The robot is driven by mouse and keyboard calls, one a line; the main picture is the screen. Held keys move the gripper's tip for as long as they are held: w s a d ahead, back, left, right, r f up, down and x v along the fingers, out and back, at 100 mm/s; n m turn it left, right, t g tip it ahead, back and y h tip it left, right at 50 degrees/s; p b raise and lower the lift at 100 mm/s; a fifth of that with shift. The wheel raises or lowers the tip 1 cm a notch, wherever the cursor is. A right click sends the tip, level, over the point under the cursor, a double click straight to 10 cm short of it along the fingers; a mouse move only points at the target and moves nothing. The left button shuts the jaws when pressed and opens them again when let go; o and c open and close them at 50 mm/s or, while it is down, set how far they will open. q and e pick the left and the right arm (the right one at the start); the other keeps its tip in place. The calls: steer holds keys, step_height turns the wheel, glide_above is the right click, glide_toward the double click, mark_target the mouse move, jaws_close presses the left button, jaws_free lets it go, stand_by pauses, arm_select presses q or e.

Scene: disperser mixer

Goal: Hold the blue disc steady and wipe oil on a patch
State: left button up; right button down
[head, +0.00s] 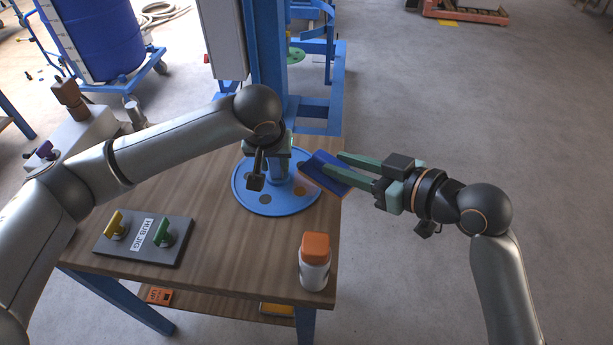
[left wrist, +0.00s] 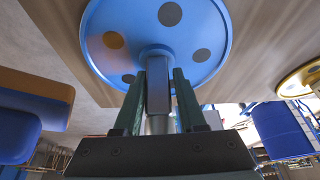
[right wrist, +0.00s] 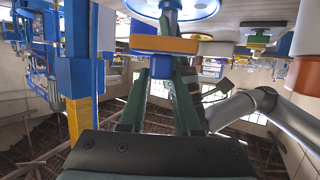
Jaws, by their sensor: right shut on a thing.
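The blue disc (head: 290,204) lies low over the wooden table, with several round spots; one in the left wrist view is an orange-brown patch (left wrist: 113,40). My left gripper (head: 277,157) reaches down over the disc's centre. In the left wrist view its fingers (left wrist: 160,78) stand on both sides of the grey shaft (left wrist: 158,92), with narrow gaps showing. My right gripper (head: 342,168) is shut on a blue and orange sponge (head: 322,178), held at the disc's right side. The sponge also shows in the right wrist view (right wrist: 165,44). Whether it touches the disc cannot be told.
A white bottle with an orange cap (head: 315,262) stands at the table's front right. A dark panel (head: 143,238) with yellow and green knobs lies front left. The blue mixer column (head: 268,60) rises behind the disc. Right of the table is open floor.

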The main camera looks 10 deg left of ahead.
arm_select(q)
steer(key=shift+r, duration=0.15)
arm_select(e)
steer(key=shift+r, duration=0.1)
arm_select(q)
steer(key=shift+r, duration=0.15)
arm_select(e)
steer(key=shift+r, duration=0.15)
arm_select(q)
steer(key=shift+w+r+p, duration=0.1)
steer(key=shift+r+p, duration=0.45)
steer(key=shift+p, duration=0.6)
arm_select(e)
steer(key=shift+r, duration=0.95)
arm_select(q)
steer(key=o, duration=0.6)
steer(key=shift+c, duration=0.2)
